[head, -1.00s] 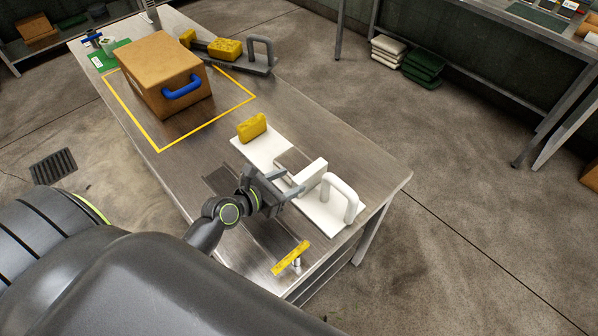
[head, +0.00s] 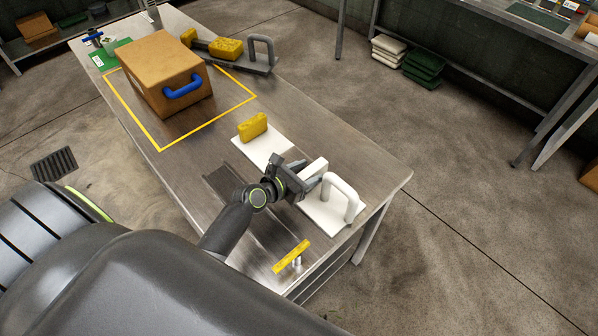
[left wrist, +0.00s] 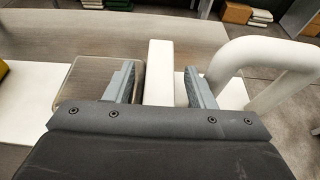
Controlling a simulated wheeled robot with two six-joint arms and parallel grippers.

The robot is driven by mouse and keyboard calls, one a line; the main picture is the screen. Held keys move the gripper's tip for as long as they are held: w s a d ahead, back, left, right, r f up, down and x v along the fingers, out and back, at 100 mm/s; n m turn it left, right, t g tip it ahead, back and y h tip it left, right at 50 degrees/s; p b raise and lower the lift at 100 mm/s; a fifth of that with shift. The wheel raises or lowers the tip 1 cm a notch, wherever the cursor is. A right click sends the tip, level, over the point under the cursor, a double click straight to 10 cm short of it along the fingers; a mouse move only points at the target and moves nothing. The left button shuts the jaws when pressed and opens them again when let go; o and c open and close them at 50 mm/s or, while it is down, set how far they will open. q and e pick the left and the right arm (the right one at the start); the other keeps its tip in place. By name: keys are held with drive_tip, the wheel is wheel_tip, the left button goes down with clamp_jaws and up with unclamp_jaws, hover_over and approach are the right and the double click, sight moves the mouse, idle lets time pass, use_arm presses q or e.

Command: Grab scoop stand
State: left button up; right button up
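The white stand (head: 258,147) lies on the near part of the metal table. It has a flat base, an upright block (head: 314,168), a looped handle (head: 344,187) and a yellow piece (head: 252,127) at its far end. I take it to be the scoop stand; no label shows. My left gripper (head: 308,176) is open over the stand. In the left wrist view its fingers (left wrist: 160,85) are on either side of the white block (left wrist: 159,65), with small gaps showing. The gripper hides part of the base. My right gripper is not in view.
A cardboard box (head: 165,80) with a blue handle stands inside a yellow outline. A grey stand (head: 262,64) with yellow pieces is behind it. The table's right side is clear.

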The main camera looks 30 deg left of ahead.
use_arm(q)
clamp_jaws()
idle(1.1)
drive_tip(key=shift+w+r, duration=0.1)
